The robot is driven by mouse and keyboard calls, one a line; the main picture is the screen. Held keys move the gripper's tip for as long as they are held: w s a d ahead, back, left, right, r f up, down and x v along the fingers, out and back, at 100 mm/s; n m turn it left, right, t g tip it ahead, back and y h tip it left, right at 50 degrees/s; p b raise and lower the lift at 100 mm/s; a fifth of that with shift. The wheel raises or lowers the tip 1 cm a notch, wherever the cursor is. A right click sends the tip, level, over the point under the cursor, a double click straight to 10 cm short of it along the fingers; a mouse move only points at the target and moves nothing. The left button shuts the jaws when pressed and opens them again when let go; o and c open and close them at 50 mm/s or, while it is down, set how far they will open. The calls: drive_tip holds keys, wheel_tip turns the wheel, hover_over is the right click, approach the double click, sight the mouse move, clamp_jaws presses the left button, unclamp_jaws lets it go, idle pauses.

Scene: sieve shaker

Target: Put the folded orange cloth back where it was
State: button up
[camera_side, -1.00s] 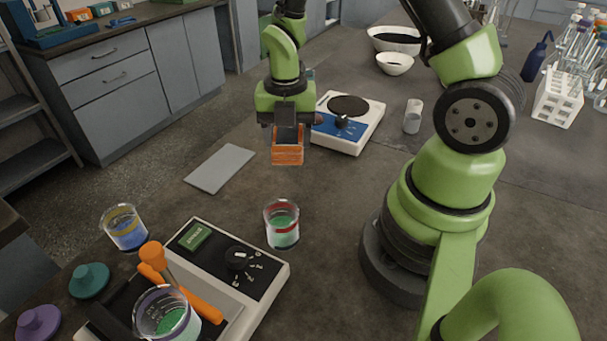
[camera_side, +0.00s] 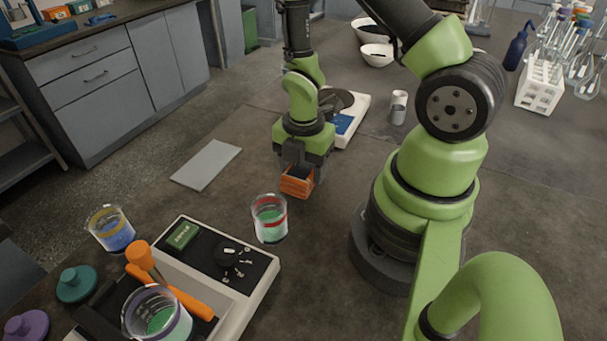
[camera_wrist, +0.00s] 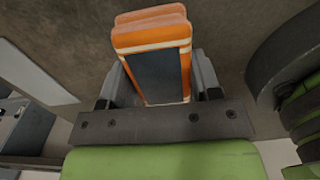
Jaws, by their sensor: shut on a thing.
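The folded orange cloth (camera_side: 296,187) is between the fingers of my gripper (camera_side: 297,176). It hangs above the dark bench, just behind and to the right of the red-banded beaker in the side view. In the wrist view the cloth (camera_wrist: 150,38) stands out past the fingertips of my gripper (camera_wrist: 158,80), which is shut on it. It shows orange folds, a pale stripe and a dark grey face. Whether its lower edge touches the bench is hard to tell, but it looks raised.
A red-banded beaker (camera_side: 269,219) with green contents stands close by. A flat grey plate (camera_side: 206,164) lies left. The sieve shaker (camera_side: 251,292) with beaker and orange tool is in front. A hotplate (camera_side: 354,119) and small white cup (camera_side: 398,107) stand behind. Bare bench lies between.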

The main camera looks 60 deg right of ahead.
drive_tip(key=shift+f, duration=1.15)
drive_tip(key=shift+f, duration=0.15)
drive_tip(key=o, duration=1)
